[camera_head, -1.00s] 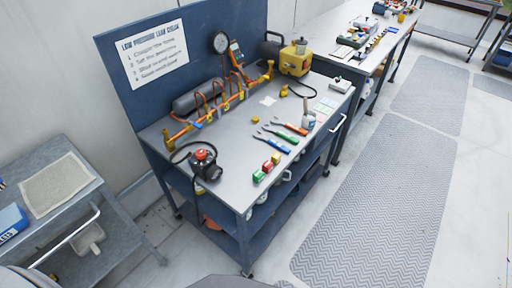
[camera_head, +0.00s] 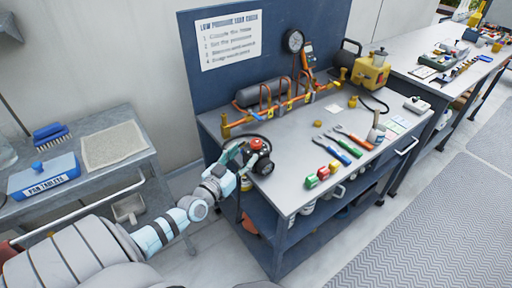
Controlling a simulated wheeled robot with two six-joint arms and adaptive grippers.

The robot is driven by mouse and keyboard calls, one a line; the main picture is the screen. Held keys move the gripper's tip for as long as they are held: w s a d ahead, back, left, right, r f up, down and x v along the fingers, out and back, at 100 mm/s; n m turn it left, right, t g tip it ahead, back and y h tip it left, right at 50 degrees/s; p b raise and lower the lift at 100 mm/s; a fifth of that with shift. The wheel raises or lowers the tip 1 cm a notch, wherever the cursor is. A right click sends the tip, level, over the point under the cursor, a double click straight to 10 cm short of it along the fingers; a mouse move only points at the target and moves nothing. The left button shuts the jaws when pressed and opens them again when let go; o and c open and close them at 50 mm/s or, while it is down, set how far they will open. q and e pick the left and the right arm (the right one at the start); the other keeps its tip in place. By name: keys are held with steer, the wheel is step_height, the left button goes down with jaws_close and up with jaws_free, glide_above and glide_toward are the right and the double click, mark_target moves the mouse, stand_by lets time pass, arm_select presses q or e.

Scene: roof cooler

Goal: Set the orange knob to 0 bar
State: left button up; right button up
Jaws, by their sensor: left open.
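The orange knob (camera_head: 257,144) is the red-orange cap on top of a small black device at the front left of the workbench. My left gripper (camera_head: 243,154) is just left of the knob, with its arm reaching in from the lower left. Its fingers are open; whether one touches the knob or device I cannot tell. The gripper hides the left side of the device. A round dial gauge (camera_head: 293,41) stands at the back against the blue panel; its reading is too small to tell. My right gripper is out of view.
An orange pipe manifold (camera_head: 283,107) with a grey cylinder lies along the back of the bench. A yellow machine (camera_head: 372,72) stands at the back right.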

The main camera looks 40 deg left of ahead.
mark_target(253, 147)
arm_select(q)
steer(key=w+b, duration=0.1)
steer(key=w, duration=0.1)
steer(key=w+b, duration=0.1)
steer(key=w, duration=0.1)
steer(key=w+b, duration=0.1)
steer(key=w, duration=0.2)
steer(key=shift+a+f, duration=0.3)
steer(key=shift+a, duration=0.05)
steer(key=shift+w+r, duration=0.15)
steer(key=shift+w, duration=0.4)
steer(key=shift+a, duration=0.1)
